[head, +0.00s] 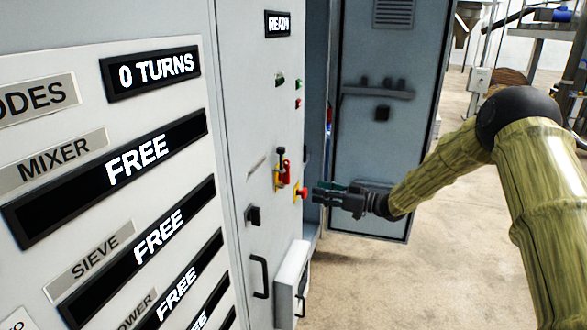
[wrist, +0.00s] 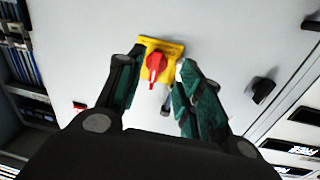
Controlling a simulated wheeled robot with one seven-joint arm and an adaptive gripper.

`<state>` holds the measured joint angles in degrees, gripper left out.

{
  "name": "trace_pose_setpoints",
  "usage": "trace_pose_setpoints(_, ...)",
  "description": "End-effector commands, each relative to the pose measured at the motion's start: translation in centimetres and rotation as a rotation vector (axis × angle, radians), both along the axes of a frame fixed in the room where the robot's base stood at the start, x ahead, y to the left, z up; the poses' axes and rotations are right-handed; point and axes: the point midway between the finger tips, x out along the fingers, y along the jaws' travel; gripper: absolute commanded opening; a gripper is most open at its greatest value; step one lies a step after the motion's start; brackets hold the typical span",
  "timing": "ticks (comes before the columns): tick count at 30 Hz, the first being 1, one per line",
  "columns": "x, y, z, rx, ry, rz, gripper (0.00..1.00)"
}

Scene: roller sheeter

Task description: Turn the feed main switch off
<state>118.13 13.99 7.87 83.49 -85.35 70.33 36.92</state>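A red rotary switch on a yellow plate (wrist: 155,65) is on the grey cabinet front in the wrist view; no label on it is readable. Its red handle runs up and down the picture, with a pale mark at its lower end. The red and yellow switch also shows in the head view (head: 300,193). My gripper (head: 316,196) is in front of it. In the wrist view my gripper's fingers (wrist: 158,62) are apart, one on each side of the switch, with nothing held. I cannot tell whether either finger touches it.
A red and black lever device (head: 283,168) is beside the switch. A black knob (head: 253,215) and door handle (head: 260,276) stick out nearby. An open cabinet door (head: 385,130) stands behind my gripper. The floor (head: 440,270) to the right is clear.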

Motion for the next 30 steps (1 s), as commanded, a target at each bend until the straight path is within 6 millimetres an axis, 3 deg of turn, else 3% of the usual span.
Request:
trace_pose_setpoints(1,0.5,-0.4,2.1,-0.004,-0.031,0.028,0.37)
trace_pose_setpoints(3,0.9,-0.6,3.9,-0.012,-0.058,0.06,0.37)
trace_pose_setpoints(7,1.2,-0.7,5.4,-0.021,-0.08,0.092,0.37)
trace_pose_setpoints(13,1.7,0.9,5.7,-0.022,-0.082,0.096,0.37)
trace_pose_setpoints(24,3.5,6.5,5.7,-0.022,-0.082,0.096,0.37)
trace_pose_setpoints(30,4.2,8.6,5.6,-0.022,-0.082,0.095,0.37)
